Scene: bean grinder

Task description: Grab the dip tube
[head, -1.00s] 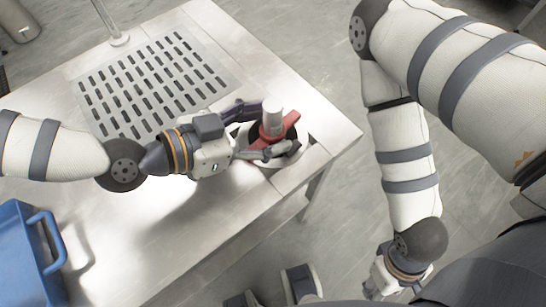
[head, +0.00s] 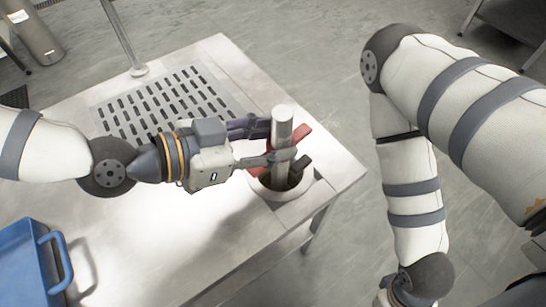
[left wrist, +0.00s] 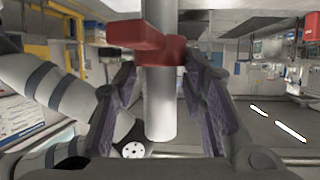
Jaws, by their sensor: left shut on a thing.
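The dip tube (head: 281,128) is a pale grey cylinder with a red cross-piece (head: 303,134). It stands roughly upright above a round well (head: 293,194) at the table's right corner. Its lower end is hidden in or behind the well's opening. My left gripper (head: 280,145) is shut on the tube, with its fingers on either side. In the left wrist view the tube (left wrist: 160,112) runs between the purple-padded fingers (left wrist: 160,100), with the red piece (left wrist: 150,45) across it. My right arm hangs at the right, its gripper fingers out of the picture.
The steel table (head: 215,250) has a slotted drain panel (head: 165,103) behind my left gripper and a thin upright post (head: 122,40) farther back. A blue tray (head: 28,265) sits at the front left. The table's front middle is clear.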

